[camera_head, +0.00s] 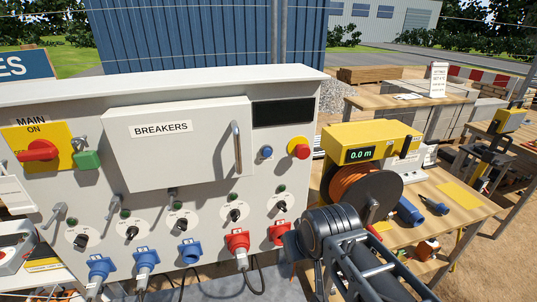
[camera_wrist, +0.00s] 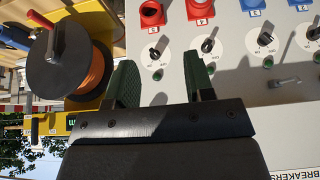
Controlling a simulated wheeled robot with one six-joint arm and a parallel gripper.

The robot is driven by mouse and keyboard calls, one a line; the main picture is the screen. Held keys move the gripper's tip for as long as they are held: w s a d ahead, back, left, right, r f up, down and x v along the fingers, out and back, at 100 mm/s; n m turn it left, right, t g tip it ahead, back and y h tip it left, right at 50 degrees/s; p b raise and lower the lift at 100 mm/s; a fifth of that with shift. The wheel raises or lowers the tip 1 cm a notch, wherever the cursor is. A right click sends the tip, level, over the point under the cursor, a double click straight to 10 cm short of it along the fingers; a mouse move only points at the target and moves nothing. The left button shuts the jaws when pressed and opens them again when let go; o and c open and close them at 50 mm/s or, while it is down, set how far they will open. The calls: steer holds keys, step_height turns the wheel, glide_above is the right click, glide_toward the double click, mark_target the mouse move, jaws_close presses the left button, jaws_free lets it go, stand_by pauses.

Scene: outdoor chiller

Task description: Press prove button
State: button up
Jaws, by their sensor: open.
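A grey electrical panel (camera_head: 200,215) fills the left and middle of the head view. A small blue push button (camera_head: 266,152) sits on its right side, left of a red mushroom button on a yellow base (camera_head: 299,148). No label reading "prove" is legible. My gripper (camera_wrist: 160,80) is open and empty in the wrist view, its two green-padded fingers apart in front of the panel, which appears upside down. Between the fingers, a green lamp (camera_wrist: 158,75) shows below the knob of outlet 5. The blue button is not visible in the wrist view; the gripper body covers part of the panel.
The panel has a red main switch (camera_head: 38,151), a green block (camera_head: 88,160), a breaker cover (camera_head: 178,145) and several plugs with cables along its bottom. Right of it, a wooden table (camera_head: 455,222) holds a yellow device reading 0.0 m (camera_head: 362,150) and an orange cable reel (camera_head: 350,185).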

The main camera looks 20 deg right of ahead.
jaws_close()
stand_by(0.9)
step_height(320, 180, down, 6)
steer(key=b, duration=0.5)
steer(key=shift+w+g, duration=0.15)
steer(key=shift+g, duration=0.25)
